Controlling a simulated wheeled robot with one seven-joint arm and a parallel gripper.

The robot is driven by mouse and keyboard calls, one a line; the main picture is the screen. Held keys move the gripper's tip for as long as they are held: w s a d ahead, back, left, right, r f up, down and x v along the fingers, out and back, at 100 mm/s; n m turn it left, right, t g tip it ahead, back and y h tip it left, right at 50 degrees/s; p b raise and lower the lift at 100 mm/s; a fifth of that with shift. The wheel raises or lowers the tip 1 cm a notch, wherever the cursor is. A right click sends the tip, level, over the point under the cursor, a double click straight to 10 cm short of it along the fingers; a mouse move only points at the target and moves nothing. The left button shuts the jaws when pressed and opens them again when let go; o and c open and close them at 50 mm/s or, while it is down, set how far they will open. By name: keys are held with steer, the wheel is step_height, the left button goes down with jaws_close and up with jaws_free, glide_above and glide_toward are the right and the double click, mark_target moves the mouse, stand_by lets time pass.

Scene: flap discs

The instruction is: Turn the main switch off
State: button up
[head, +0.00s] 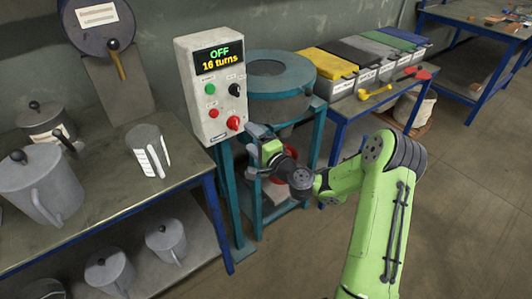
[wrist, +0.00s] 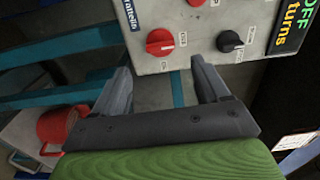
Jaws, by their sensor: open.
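A light grey control box (head: 213,88) stands upright on a teal frame in the head view. Its display (head: 219,58) reads "OFF" and "16 turns". A red rotary knob (head: 234,123) sits at its lower right; it shows in the wrist view (wrist: 160,42) too. The small labels are unreadable, so I cannot confirm which control is the main switch. A black knob (head: 235,90) sits above the red one. My gripper (head: 254,130) is open and empty, just in front of the red knob. In the wrist view, the knob lies beyond the gap between the fingers (wrist: 160,75), apart from them.
A green button (head: 210,90) and a red button (head: 213,113) are on the same panel. A round teal machine (head: 270,75) stands behind my gripper. A metal table (head: 105,185) with grey jugs is at left. A bench with coloured-lid bins (head: 352,85) is at right.

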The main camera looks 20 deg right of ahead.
steer(key=b+v, duration=0.1)
steer(key=v, duration=0.7)
steer(key=shift+s, duration=0.35)
steer(key=shift+d, duration=0.1)
steer(key=s+a+f+n+g+y, duration=0.1)
steer(key=s+a+n+g+y, duration=0.1)
steer(key=s+a+n+g, duration=1.1)
steer(key=s+d+r+n+t+h, duration=0.1)
steer(key=s+d+r+h, duration=0.3)
steer(key=s, duration=0.4)
steer(key=s+d+r+t+h, duration=0.1)
steer(key=s+d+r+h, duration=0.25)
steer(key=s, duration=0.45)
step_height(320, 180, up, 16)
steer(key=p, duration=1.5)
steer(key=shift+d+g+p, duration=0.25)
steer(key=shift+g+p, duration=0.05)
steer(key=shift+p, duration=0.1)
